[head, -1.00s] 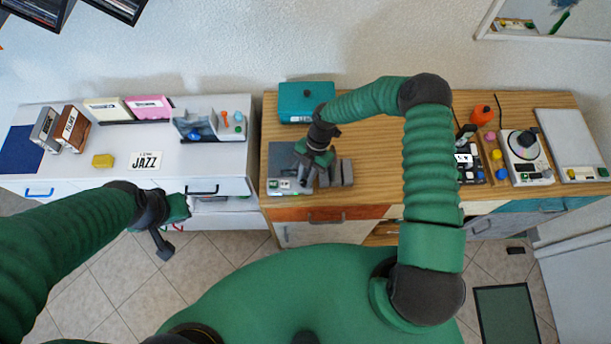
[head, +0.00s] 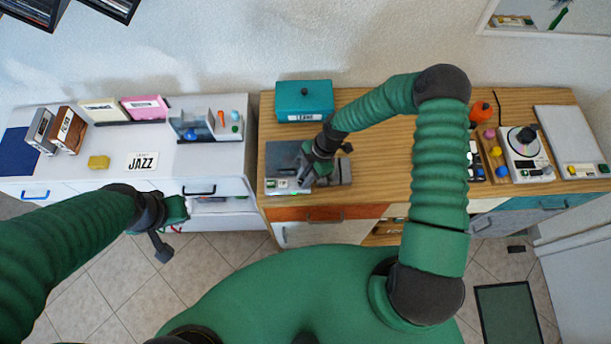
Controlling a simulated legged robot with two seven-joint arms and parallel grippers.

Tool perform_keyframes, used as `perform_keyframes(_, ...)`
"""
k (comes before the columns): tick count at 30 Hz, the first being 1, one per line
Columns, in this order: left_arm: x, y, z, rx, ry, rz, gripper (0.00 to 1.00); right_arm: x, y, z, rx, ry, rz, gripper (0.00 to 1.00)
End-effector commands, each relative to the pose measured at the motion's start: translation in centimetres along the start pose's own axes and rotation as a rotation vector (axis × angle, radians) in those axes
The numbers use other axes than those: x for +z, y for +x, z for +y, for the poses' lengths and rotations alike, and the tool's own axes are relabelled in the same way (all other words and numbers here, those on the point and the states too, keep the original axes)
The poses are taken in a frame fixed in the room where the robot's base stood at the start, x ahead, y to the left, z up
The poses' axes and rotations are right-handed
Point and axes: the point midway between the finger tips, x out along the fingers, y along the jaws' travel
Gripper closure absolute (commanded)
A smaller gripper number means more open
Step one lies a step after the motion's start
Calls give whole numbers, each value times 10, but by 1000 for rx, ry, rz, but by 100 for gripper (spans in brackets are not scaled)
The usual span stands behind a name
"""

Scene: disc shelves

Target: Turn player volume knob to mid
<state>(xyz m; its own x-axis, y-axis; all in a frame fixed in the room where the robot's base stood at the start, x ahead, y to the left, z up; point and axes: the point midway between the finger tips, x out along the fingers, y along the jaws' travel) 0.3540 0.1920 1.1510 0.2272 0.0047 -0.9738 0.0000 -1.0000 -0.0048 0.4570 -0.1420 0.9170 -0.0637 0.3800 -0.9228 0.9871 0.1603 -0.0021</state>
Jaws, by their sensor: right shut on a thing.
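A grey player (head: 283,158) lies on the left part of the wooden counter, with a pale control strip (head: 279,184) and small green lights along its front. My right gripper (head: 305,178) reaches down over the player's front right corner. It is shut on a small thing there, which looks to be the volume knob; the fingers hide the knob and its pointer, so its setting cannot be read. My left gripper (head: 163,244) hangs in front of the white cabinet, away from the player; its jaw opening is not clear.
Dark grey blocks (head: 341,172) stand right beside the player, close to my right gripper. A teal box (head: 303,101) stands behind it. A white disc player (head: 526,153) is far right. The middle of the wooden counter (head: 385,160) is clear beneath my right arm.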

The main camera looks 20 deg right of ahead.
Motion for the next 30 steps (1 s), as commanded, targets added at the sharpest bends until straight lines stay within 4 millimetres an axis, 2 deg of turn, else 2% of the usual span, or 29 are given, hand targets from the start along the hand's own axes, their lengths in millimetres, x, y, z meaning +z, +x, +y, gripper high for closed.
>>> perform_keyframes(30, 6, 24, 0, 0, 0, 0, 100, -9, 3, -5, 369, 878, 6, 100)
